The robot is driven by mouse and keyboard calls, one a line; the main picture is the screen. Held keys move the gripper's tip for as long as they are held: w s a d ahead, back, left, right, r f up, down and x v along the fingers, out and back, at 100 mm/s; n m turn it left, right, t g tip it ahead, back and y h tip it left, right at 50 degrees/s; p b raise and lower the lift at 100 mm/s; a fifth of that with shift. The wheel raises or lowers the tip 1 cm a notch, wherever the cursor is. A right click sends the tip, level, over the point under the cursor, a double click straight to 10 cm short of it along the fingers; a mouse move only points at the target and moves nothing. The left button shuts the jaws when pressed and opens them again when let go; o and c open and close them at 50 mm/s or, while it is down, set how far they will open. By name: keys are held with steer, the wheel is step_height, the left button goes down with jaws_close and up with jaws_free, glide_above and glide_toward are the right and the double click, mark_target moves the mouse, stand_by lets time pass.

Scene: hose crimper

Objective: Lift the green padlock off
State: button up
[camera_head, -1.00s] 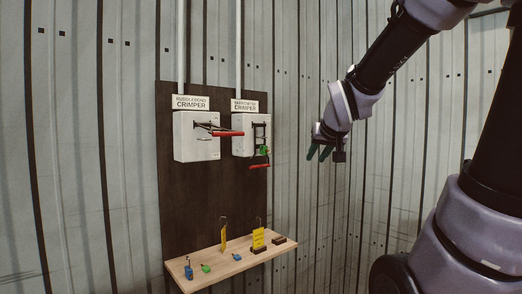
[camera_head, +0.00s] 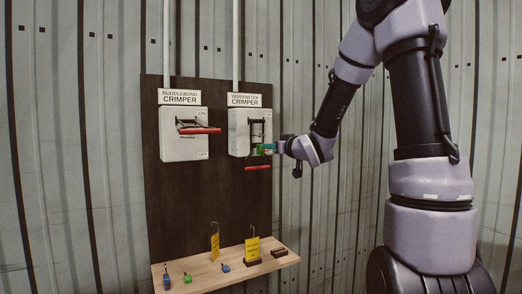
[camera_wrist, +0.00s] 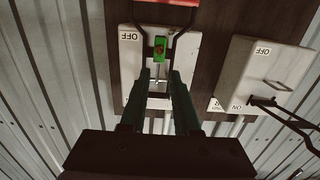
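The green padlock (camera_head: 261,149) hangs at the front of the right-hand box, labelled Yarrowtek Crimper (camera_head: 239,130), above its red lever handle (camera_head: 257,168). In the wrist view the padlock (camera_wrist: 159,48) shows between the dark lever arms, close to the red handle. My gripper (camera_head: 272,147) reaches in from the right at padlock height. In the wrist view its two dark green fingers (camera_wrist: 160,74) are apart, with an empty gap between them. The padlock appears just beyond the fingertips, in line with the gap. Whether the fingers touch it, I cannot tell.
The Ruddlebond Crimper box (camera_head: 183,146), with its red handle out front, is to the left. The wooden shelf (camera_head: 200,278) below carries small blue and green padlocks (camera_head: 187,278), yellow tags (camera_head: 252,248) and dark blocks (camera_head: 279,253). Corrugated wall surrounds the dark board (camera_head: 200,190).

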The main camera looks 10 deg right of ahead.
steer(key=x, duration=0.8)
steer(key=shift+w+f, duration=0.1)
steer(key=shift+f, duration=0.1)
steer(key=shift+d, duration=0.1)
jaws_close()
